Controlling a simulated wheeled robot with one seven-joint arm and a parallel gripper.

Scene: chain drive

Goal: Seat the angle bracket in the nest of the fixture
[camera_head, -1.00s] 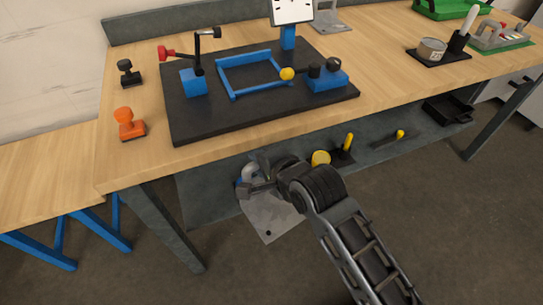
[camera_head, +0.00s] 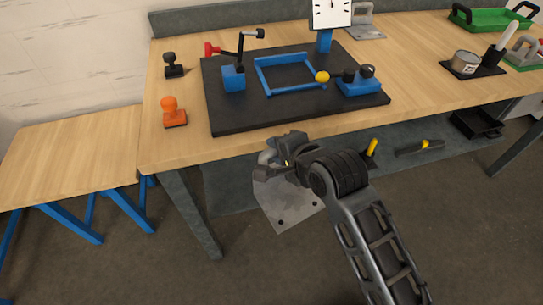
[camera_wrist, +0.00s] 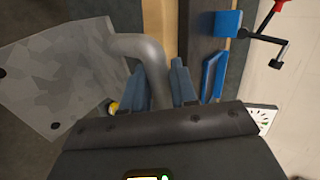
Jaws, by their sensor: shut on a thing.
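The angle bracket (camera_head: 283,205) is a grey metal plate with holes and a thick curved handle. It hangs from my gripper (camera_head: 283,165), in front of the workbench edge and below the top. In the wrist view the bracket plate (camera_wrist: 60,75) is at the left, and its bent handle (camera_wrist: 150,60) runs between my gripper's blue-grey fingers (camera_wrist: 165,88), which are shut on it. The fixture (camera_head: 222,115) is a black base plate on the bench. Its nest (camera_head: 262,77) is a blue rectangular frame and is empty. The bracket is apart from the fixture.
On the fixture stand a red-handled lever clamp (camera_head: 232,75), a blue block with black knobs (camera_head: 360,82), a yellow ball (camera_head: 322,77) and a dial (camera_head: 331,14). An orange stamp (camera_head: 172,112) and a black stamp (camera_head: 172,66) stand left. A lower shelf (camera_head: 235,185) lies under the bench.

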